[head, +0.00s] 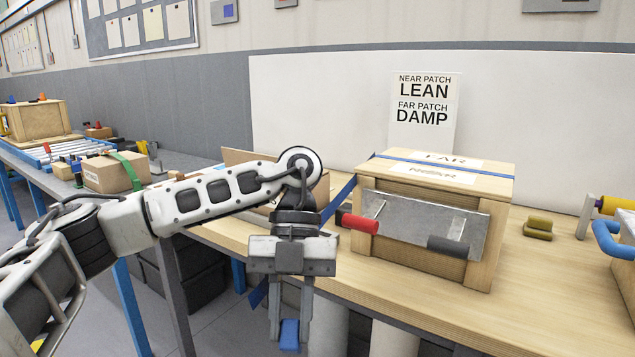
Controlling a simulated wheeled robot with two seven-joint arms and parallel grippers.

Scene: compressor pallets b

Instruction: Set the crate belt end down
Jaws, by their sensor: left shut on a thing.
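The wooden crate (488,225) stands on the bench, with FAR and NEAR labels on its top. A blue belt (340,198) runs across the crate's top and slants down past its left side. My left gripper (290,336) points down in front of the bench's near edge, left of the crate. It is shut on a blue piece, the belt end (289,334), between its fingertips. The arm and gripper hide part of the belt's run. My right gripper is not in view.
A grey metal plate (410,222) with a red grip (357,222) and a dark grip (448,246) is at the crate's front. An olive block (538,228) lies to its right. The bench (545,290) is clear at front right. A sign (424,108) stands behind.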

